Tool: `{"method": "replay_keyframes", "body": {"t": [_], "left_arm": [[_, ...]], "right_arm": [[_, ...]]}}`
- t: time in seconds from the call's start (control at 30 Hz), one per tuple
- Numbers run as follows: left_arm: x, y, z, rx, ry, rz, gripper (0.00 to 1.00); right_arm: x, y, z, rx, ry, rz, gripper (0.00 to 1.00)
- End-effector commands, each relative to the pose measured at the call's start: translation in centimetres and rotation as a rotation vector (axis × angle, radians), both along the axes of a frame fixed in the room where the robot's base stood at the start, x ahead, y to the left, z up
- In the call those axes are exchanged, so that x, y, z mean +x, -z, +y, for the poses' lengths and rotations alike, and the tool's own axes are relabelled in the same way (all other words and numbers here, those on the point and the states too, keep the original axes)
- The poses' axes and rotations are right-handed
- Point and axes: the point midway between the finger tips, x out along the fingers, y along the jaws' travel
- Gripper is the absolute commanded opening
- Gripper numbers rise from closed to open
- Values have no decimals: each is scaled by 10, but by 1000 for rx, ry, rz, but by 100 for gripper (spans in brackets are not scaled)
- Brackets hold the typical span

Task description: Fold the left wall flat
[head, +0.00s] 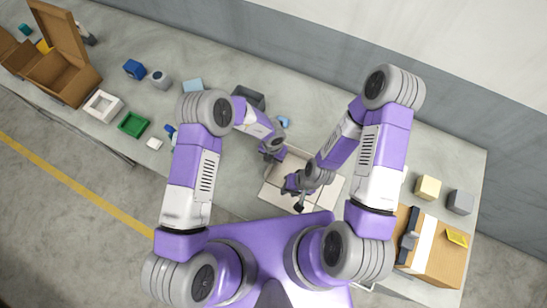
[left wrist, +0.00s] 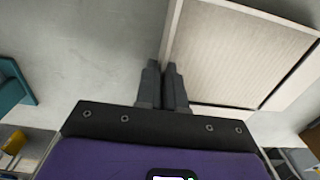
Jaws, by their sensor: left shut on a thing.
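A pale beige folding box (head: 272,198) with panel seams lies on the table in front of me, partly covered by my arms. Its pale, ribbed floor with a raised rim (left wrist: 240,50) fills the upper right of the left wrist view. My left gripper (head: 270,154) is at the box's far left part. In the left wrist view its dark fingers (left wrist: 163,72) are shut on the thin left wall (left wrist: 171,32), seen nearly edge-on. My right gripper (head: 298,203) is low over the middle of the box; its jaw opening is too small to tell.
A brown carton (head: 432,249), a cream block (head: 428,188) and a grey block (head: 460,202) stand at right. A green tray (head: 132,124), white tray (head: 103,106) and open cardboard box (head: 62,75) stand at left.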

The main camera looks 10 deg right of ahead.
Motion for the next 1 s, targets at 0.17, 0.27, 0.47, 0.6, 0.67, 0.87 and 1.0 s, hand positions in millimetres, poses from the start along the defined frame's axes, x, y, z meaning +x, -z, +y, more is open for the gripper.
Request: {"method": "replay_keyframes", "body": {"t": [0.17,0.27,0.47,0.6,0.67,0.87,1.0], "left_arm": [[3,0,5,-50,-8,35,0],[5,0,8,-95,-10,64,0],[9,3,14,-205,-11,137,0],[12,5,18,-282,-10,188,0],[13,6,20,-313,-9,209,0],[17,10,24,-406,-5,272,0],[19,11,27,-456,-3,305,0]], "right_arm": [[0,-2,0,0,0,0,30],[0,-3,0,0,0,0,30],[0,-1,0,0,0,0,30],[0,4,0,0,0,0,30],[0,7,0,0,0,0,30],[0,20,0,0,0,0,30],[0,28,0,0,0,0,30]]}}
